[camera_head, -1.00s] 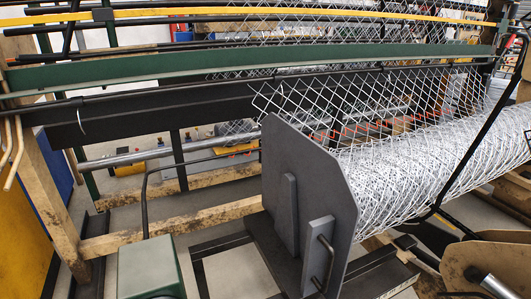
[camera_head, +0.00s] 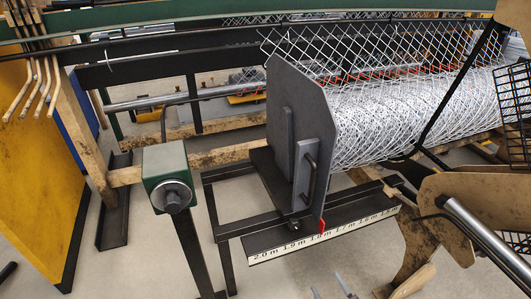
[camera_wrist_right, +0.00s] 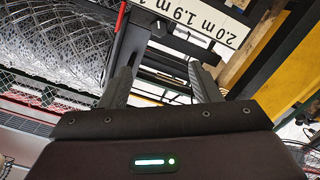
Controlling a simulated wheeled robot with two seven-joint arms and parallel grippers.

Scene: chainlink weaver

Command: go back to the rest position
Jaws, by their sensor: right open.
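My right gripper (camera_head: 330,290) shows only as two grey fingertips at the bottom edge of the head view, in front of the machine's measuring scale. In the right wrist view the same gripper (camera_wrist_right: 163,72) has its two dark fingers wide apart, with nothing between them. The white measuring scale (camera_wrist_right: 215,22) with metre marks lies beyond the fingers there. In the head view the scale (camera_head: 322,238) runs along the machine's lower front. My left gripper is not in view.
A roll of wire mesh (camera_head: 410,118) lies behind a dark upright end plate (camera_head: 300,130) with a handle. A green box on a post (camera_head: 166,168) stands left of it. A yellow panel (camera_head: 45,175) is at far left. Bare floor (camera_head: 120,265) shows at lower left.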

